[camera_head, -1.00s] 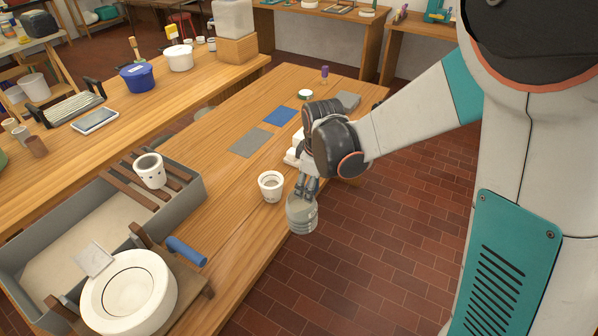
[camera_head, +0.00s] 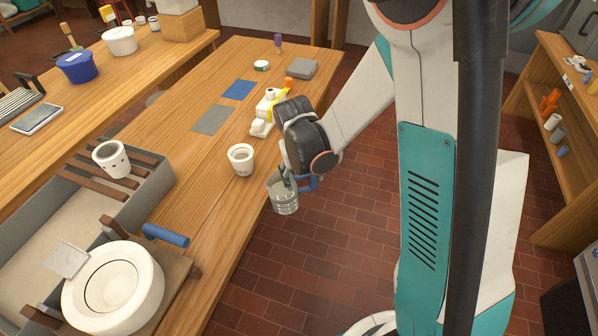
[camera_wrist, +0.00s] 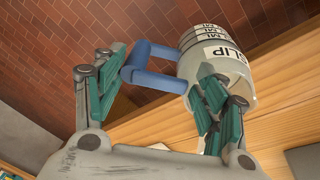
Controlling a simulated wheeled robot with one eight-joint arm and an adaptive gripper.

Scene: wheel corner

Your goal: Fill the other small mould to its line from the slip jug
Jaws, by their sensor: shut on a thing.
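My gripper (camera_head: 291,180) is shut on the slip jug (camera_head: 284,198), a grey-white ribbed jug with a blue handle. It is held beyond the front edge of the table, over the floor. In the wrist view the jug (camera_wrist: 217,50) shows its SLIP label and the handle (camera_wrist: 150,68) between my fingers (camera_wrist: 160,85). One small white mould (camera_head: 241,158) stands upright on the table, left of the jug and apart from it. Another small mould (camera_head: 111,158), with dark dots on its side, stands on slats over the grey trough. The fill levels inside both are unclear.
Behind the near mould lie a grey mat (camera_head: 212,120), a blue mat (camera_head: 239,90) and a white-and-yellow object (camera_head: 265,112). The table around the near mould is clear.

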